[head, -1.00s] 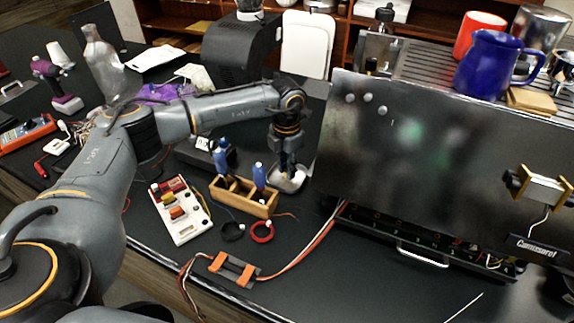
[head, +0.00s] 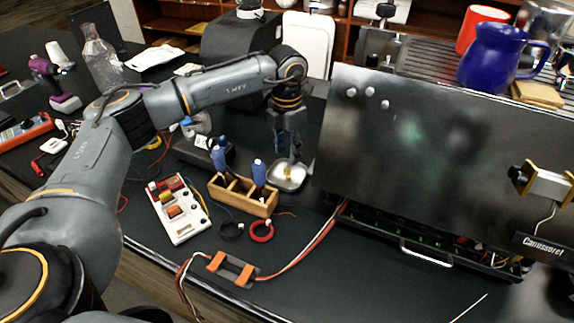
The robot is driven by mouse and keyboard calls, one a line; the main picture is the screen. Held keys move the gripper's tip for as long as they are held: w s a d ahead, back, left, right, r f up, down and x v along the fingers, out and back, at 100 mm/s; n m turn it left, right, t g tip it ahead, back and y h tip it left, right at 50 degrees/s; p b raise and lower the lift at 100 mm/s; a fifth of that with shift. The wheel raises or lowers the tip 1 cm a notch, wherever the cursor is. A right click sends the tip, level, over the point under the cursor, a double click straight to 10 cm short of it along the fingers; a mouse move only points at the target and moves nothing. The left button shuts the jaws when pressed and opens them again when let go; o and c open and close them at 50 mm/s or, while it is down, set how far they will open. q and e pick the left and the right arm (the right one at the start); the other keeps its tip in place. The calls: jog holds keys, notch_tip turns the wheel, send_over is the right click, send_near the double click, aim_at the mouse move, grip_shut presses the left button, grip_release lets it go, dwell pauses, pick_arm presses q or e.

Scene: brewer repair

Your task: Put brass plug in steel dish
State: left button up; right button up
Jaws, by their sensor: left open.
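The steel dish (head: 301,181) lies on the dark bench, behind the wooden box and left of the big steel machine. The brass plug (head: 288,172) shows as a small yellow piece within the dish's outline; whether it rests on the dish's floor is too small to tell. My left gripper (head: 290,157) points down just above the plug and dish, with its fingers apart. My right gripper is not in view.
A wooden box (head: 236,201) with blue-handled tools stands in front of the dish. The steel machine (head: 420,150) rises to the right. A white switch panel (head: 182,224) and red and black wire coils lie nearer.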

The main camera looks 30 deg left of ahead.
aim_at(287, 169)
pick_arm(q)
notch_tip(287, 169, up, 6)
jog(key=b, duration=0.1)
jog(key=shift+r, duration=0.15)
